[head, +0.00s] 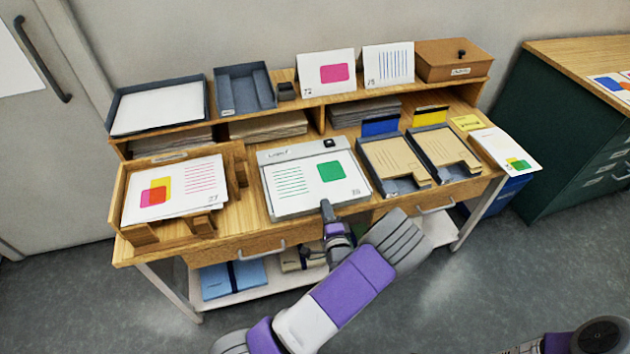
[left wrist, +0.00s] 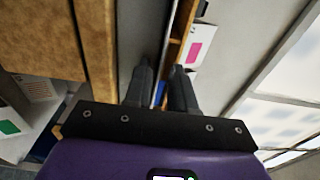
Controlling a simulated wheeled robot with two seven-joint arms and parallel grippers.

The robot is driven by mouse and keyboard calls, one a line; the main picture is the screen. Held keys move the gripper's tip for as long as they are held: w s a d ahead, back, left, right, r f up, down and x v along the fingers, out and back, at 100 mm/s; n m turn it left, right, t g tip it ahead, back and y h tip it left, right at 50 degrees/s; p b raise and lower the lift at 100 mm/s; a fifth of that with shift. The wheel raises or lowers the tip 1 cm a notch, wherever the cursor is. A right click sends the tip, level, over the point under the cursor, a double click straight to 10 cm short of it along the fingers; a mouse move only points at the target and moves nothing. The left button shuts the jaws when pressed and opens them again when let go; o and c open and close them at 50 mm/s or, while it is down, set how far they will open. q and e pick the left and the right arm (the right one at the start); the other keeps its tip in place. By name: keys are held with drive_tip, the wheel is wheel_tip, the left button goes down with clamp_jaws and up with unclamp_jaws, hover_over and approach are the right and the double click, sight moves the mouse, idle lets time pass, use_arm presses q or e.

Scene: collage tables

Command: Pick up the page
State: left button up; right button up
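A page with green lines and a green square (head: 300,200) lies on the grey-white board in the middle of the desk. A page with overlapping coloured squares and pink lines (head: 190,201) lies in the wooden tray at the left. Another page (head: 495,142) lies at the desk's right end, over its edge. Pages with a magenta square (head: 313,80) and blue lines (head: 402,72) stand on the upper shelf. My right gripper is not visible.
Two grey trays with brown card (head: 393,156) stand right of the middle board. The shelf holds a grey tray with white sheets (head: 160,107), an empty grey tray (head: 245,84) and a brown box (head: 440,57). A green cabinet (head: 560,130) stands at the right. Open floor lies in front.

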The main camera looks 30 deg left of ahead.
use_arm(q)
clamp_jaws()
